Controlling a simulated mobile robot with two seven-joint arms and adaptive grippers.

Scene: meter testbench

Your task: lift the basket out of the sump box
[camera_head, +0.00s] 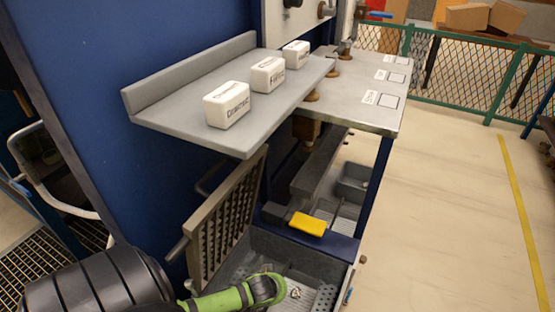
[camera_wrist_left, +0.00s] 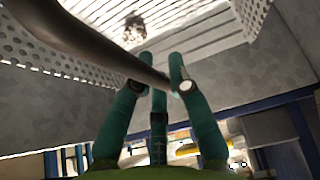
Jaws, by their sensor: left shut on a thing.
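The sump box (camera_head: 335,258) is a grey open box at the bottom of the head view, under the bench. The basket (camera_head: 322,299) inside it has light perforated walls; my arm hides part of it. My left gripper (camera_head: 280,287), with green fingers, is down in the box. In the left wrist view my left gripper (camera_wrist_left: 160,78) is shut on the basket's dark bar handle (camera_wrist_left: 95,42), which runs diagonally between the fingers. The perforated basket wall (camera_wrist_left: 60,62) shows beyond the handle. How high the basket sits in the box is hard to tell. My right gripper is not in view.
A slatted grille (camera_head: 222,215) stands upright at the box's left side. A yellow block (camera_head: 307,224) lies at its back edge. Above, a grey shelf (camera_head: 165,112) carries labelled white blocks (camera_head: 227,104). The floor (camera_head: 440,220) to the right is clear.

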